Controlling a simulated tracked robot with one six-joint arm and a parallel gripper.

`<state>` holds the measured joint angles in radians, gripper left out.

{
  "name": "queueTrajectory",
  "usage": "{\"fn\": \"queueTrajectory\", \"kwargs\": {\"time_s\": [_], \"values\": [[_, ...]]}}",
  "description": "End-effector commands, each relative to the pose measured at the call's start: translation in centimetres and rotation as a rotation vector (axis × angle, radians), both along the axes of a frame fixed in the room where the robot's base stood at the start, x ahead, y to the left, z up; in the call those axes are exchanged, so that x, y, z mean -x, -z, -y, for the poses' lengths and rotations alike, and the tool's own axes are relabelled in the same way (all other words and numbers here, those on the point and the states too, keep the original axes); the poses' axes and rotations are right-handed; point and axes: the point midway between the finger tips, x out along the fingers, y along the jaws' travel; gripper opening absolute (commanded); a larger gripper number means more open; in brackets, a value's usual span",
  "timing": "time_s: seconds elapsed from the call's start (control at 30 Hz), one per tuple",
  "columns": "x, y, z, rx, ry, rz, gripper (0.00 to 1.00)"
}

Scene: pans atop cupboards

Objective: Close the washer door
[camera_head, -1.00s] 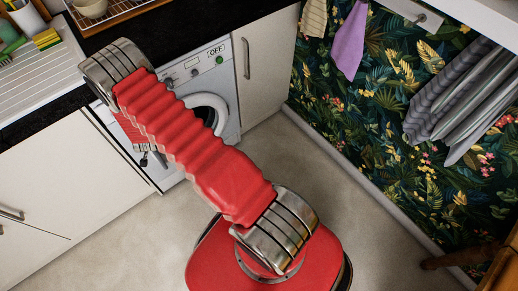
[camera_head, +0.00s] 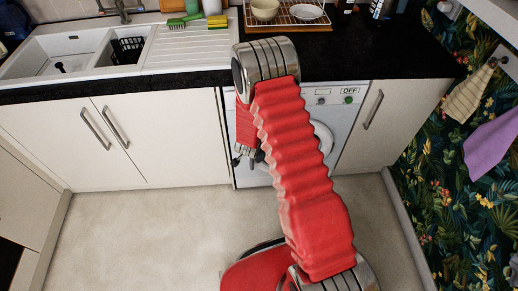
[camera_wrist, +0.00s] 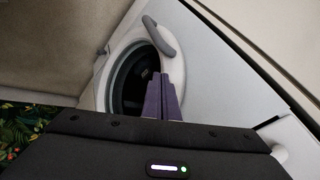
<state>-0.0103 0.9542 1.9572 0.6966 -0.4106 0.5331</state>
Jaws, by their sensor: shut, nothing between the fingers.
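The white washer (camera_head: 346,115) stands under the black counter between cupboards, with a panel marked OFF. Its white round door (camera_head: 322,137) is mostly behind my red arm in the head view. In the wrist view the door (camera_wrist: 178,70) shows a white ring, a dark round middle and a grey handle (camera_wrist: 158,37) at its upper edge. I cannot tell how far it stands open. My gripper (camera_wrist: 160,80) is shut and empty, its purple-grey fingers overlapping the door's lower right part in the picture; contact cannot be told. In the head view my gripper (camera_head: 247,160) hangs left of the door, partly hidden.
White cupboards (camera_head: 150,135) stand left of the washer, and another cupboard (camera_head: 375,120) stands right. A sink (camera_head: 75,55) and a wooden-based dish rack (camera_head: 290,18) are on the counter. Patterned wallpaper and hanging cloths (camera_head: 492,145) are at right. The floor (camera_head: 140,235) at left is clear.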

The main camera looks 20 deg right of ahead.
Motion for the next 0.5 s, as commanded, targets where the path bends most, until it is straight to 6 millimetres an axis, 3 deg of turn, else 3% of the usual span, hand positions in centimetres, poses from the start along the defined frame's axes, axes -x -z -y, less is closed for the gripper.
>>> {"fn": "queueTrajectory", "kwargs": {"time_s": [0.3,0.5], "values": [[1.2,-3.5,-2.0,-0.001,0.000,0.001,0.00],[1.6,-4.6,-2.6,-0.001,0.002,0.000,0.00]]}}
